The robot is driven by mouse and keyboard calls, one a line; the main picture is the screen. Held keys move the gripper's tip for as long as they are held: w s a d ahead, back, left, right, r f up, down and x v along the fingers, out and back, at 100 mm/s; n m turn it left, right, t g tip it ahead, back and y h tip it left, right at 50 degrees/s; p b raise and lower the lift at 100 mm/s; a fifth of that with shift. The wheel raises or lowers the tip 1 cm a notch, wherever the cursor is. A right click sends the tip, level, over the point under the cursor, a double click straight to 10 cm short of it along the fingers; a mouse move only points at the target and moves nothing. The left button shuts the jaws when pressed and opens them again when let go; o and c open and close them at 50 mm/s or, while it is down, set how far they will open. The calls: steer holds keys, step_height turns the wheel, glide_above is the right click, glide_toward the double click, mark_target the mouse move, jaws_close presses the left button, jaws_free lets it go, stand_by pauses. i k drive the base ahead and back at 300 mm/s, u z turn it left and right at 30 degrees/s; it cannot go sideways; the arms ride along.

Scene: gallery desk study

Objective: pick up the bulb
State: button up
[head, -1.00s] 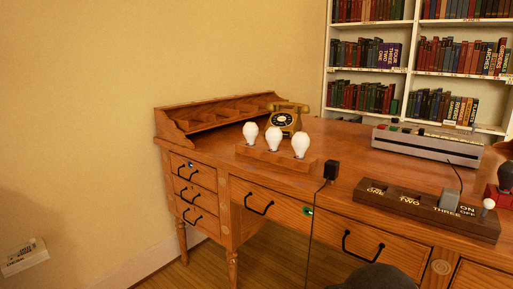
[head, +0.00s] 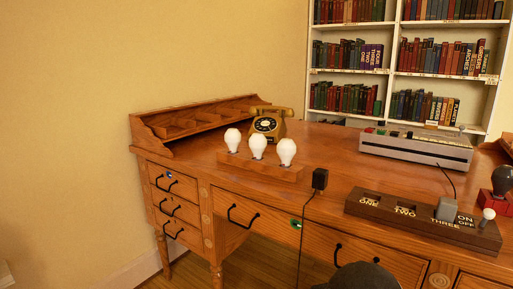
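Three white bulbs stand upright in a row on a wooden block (head: 262,170) on the desk: a left bulb (head: 232,138), a middle bulb (head: 257,146) and a right bulb (head: 286,152). A dark rounded shape at the bottom edge, in front of the desk drawers, may be part of my arm. No gripper fingers can be made out, so whether it is open or shut is not shown.
The wooden desk (head: 330,145) also holds a gold telephone (head: 268,123), a grey device (head: 416,148), a dark switch box (head: 420,218) and a black plug (head: 320,179) on a cord. Bookshelves (head: 400,77) stand behind. Floor shows at the lower left.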

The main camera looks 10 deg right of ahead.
mark_target(258, 142)
steer(key=z, duration=0.15)
steer(key=k, duration=0.95)
steer(key=u, duration=1.15)
steer(key=i, duration=1.15)
steer(key=z, duration=0.35)
steer(key=i, duration=0.75)
steer(key=z, duration=0.8)
